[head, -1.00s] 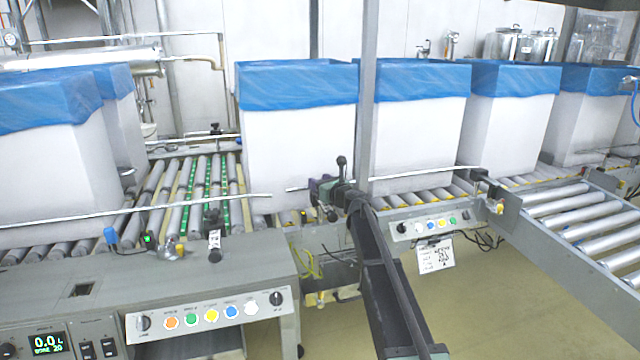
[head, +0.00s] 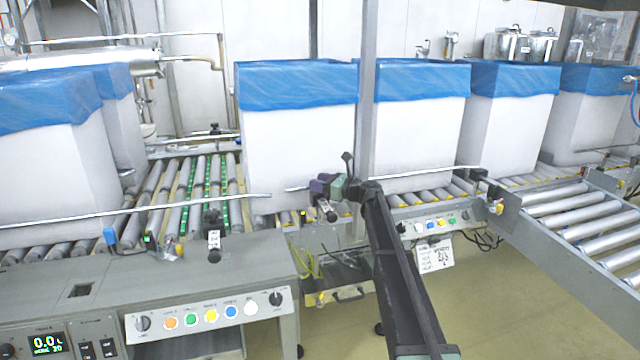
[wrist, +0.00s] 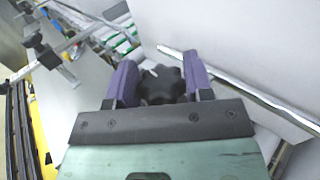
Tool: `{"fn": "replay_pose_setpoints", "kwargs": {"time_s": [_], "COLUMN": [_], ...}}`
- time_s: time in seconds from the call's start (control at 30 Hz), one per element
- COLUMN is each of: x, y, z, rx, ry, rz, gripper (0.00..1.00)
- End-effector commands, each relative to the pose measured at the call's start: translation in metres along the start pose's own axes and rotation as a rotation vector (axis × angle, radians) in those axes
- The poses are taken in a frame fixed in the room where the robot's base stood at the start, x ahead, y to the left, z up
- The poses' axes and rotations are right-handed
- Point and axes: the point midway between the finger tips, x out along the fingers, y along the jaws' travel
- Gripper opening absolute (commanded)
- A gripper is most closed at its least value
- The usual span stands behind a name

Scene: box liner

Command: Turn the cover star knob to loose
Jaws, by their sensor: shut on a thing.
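The black star knob (wrist: 158,88) shows in the wrist view between the two purple fingers of my gripper (wrist: 160,80). The fingers are shut on its sides, and its lobes show in the gap. A small pale mark lies by its far left edge. In the head view my gripper (head: 321,187) is at the front edge of the conveyor, before the lined white boxes. The knob cannot be made out clearly there, as the fingers and wrist cover that spot. The knob's lower part and mount are hidden in the wrist view.
A metal rail (wrist: 235,88) runs close to the right of the fingers in the wrist view. A white box with a blue liner (head: 298,140) stands just behind my gripper. A console with coloured buttons (head: 210,314) is at the front left. A grey post (head: 368,90) rises behind my arm.

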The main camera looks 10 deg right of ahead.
Motion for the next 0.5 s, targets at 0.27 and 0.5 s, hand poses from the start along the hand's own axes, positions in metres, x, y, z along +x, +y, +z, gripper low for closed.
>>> {"fn": "replay_pose_setpoints", "kwargs": {"time_s": [0.27,0.5], "x": [0.0003,0.0002], "y": [-0.0001,-0.0001], "z": [0.0001,0.0001], "rx": [0.0,0.0], "ry": [0.0,0.0], "rz": [-0.001,-0.001], "gripper": [0.53,0.73]}}
